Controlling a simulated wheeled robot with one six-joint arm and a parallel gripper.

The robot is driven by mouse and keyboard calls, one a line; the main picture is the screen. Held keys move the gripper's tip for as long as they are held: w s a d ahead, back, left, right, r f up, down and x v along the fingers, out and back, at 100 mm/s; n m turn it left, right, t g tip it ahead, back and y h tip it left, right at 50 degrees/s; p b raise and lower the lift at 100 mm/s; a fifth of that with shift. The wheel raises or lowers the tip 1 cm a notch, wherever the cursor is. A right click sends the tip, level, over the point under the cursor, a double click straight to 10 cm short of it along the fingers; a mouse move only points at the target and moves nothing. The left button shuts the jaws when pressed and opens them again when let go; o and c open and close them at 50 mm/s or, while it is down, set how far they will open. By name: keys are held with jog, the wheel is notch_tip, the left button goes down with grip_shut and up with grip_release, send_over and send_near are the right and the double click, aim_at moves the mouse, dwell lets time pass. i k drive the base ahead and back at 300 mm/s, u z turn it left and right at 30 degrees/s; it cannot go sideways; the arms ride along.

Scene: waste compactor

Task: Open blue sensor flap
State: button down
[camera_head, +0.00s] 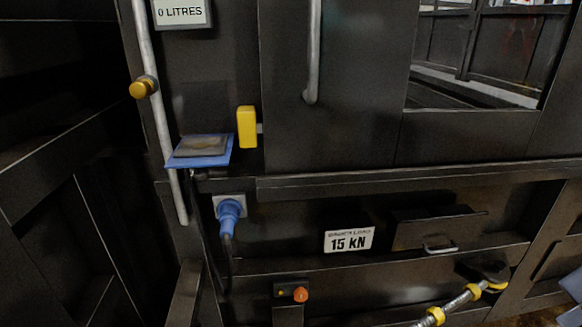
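The blue sensor flap (222,152) is at the left of the dark machine front in the head view. It shows as a blue-edged plate with a grey-brown panel on its upper face. It juts out from the machine wall, close to level, and its upper face is visible. I cannot tell its hinge from this view. My gripper is not in view, so nothing shows touching the flap.
A yellow block (247,127) sits just right of the flap. A grey vertical pipe (160,110) with a yellow knob (143,87) runs close on its left. A blue plug (229,213) with a cable is below. A ringed hose (458,302) lies lower right.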

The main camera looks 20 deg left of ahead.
aim_at(199, 152)
jog(key=z, duration=1.05)
jog(key=k, duration=1.2)
jog(key=u, duration=1.45)
jog(key=i, duration=1)
jog(key=z, duration=0.05)
